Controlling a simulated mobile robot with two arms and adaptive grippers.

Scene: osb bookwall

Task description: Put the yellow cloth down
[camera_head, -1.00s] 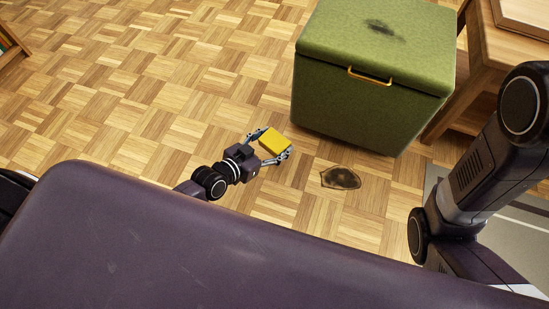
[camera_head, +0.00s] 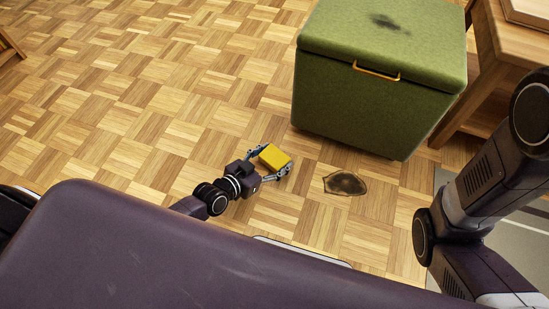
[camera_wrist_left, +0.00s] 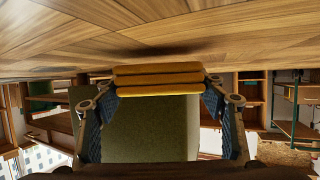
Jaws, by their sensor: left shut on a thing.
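The yellow cloth (camera_head: 274,157) is a folded, block-like stack, held low over the parquet floor in the head view. My left gripper (camera_head: 273,164) is shut on it, with one finger on each side. In the left wrist view the cloth (camera_wrist_left: 158,79) shows as several folded layers between the fingers (camera_wrist_left: 160,95). The floor (camera_wrist_left: 150,40) is at the top of that view, with a dark shadow close to the cloth. I cannot tell whether the cloth touches the floor. My right arm shows at the right; its gripper is out of view.
A green storage box (camera_head: 350,110) with a yellow handle and a dark smudge on its lid stands just beyond the cloth. A dark stain (camera_head: 345,184) lies on the floor right of the gripper. A wooden table (camera_head: 490,70) is at the right. Floor to the left is clear.

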